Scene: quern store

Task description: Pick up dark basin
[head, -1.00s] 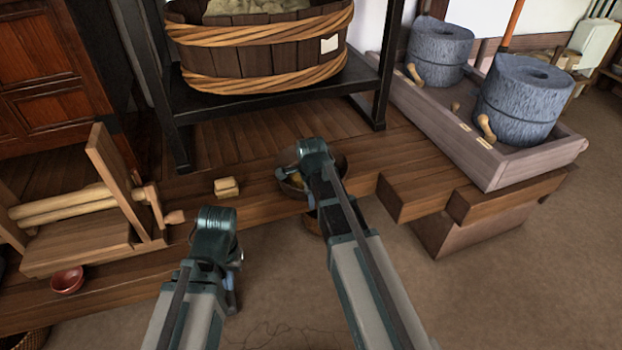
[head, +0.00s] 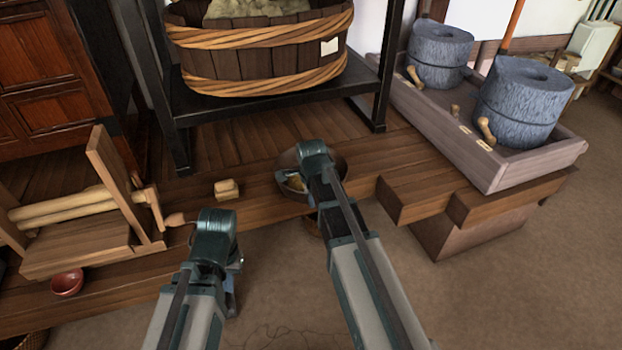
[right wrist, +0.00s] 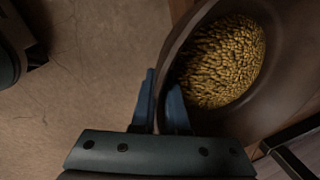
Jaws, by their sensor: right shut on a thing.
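The dark basin (head: 287,163) is at the front edge of the wooden platform in the head view, partly hidden behind my right arm. In the right wrist view the basin (right wrist: 285,95) is a wide dark bowl with yellowish grain (right wrist: 222,62) in it. My right gripper (right wrist: 164,98) is shut on the basin's rim, one finger outside the wall and one inside. My left gripper (head: 230,292) hangs in front of the platform, away from the basin. Its fingertips are mostly hidden by the wrist, so I cannot see its opening.
A small pale block (head: 227,189) sits on the platform left of the basin. A wooden roller device (head: 80,235) and a red bowl (head: 67,282) are further left. A black stand (head: 270,98) holds a big tub (head: 262,62). Stone querns (head: 520,103) stand in a tray at right.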

